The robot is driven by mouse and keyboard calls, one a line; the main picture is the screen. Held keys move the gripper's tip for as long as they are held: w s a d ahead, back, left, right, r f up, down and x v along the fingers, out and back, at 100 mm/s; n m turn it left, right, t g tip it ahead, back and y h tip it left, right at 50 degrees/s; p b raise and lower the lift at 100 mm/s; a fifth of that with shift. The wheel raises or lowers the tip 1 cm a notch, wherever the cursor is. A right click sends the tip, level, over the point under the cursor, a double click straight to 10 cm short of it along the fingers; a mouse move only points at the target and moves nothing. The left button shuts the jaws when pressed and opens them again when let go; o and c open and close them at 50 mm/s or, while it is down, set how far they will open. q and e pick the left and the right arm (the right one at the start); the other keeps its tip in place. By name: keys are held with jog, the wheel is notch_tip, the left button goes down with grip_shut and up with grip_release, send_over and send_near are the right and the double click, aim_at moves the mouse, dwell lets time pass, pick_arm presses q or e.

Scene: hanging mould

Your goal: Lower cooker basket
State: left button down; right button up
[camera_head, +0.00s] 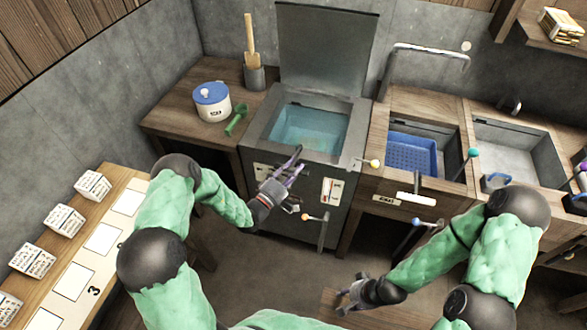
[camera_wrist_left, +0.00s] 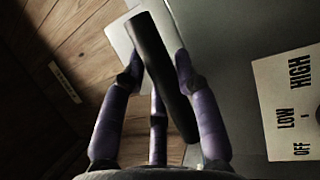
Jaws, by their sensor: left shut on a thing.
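The cooker (camera_head: 314,125) is a dark metal tank at the back centre with its lid (camera_head: 327,45) up and bluish water (camera_head: 305,128) inside. I cannot make out the basket apart from the water. My left gripper (camera_head: 287,175) is at the cooker's front, below the rim. It is shut on a dark bar-like handle (camera_wrist_left: 163,75), which runs between the purple fingers in the left wrist view. My right gripper (camera_head: 350,291) is low at the front centre, away from the cooker, with its fingers apart and empty.
A dial panel marked OFF, LOW, HIGH (camera_wrist_left: 294,105) is beside the left gripper. Right of the cooker are a blue basket (camera_head: 411,152) in a basin and a grey sink (camera_head: 515,150). A blue-lidded pot (camera_head: 213,107) and green scoop (camera_head: 237,120) stand left. Lever knobs stick out in front.

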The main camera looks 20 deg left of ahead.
pick_arm(q)
jog(key=shift+s+f, duration=0.1)
jog(key=shift+f, duration=0.25)
jog(key=c, duration=0.9)
grip_release()
jog(key=shift+f, duration=0.1)
jog(key=shift+s+a, duration=0.25)
jog(key=shift+s, duration=0.1)
jog(key=v, duration=1.1)
jog(key=shift+d, duration=0.1)
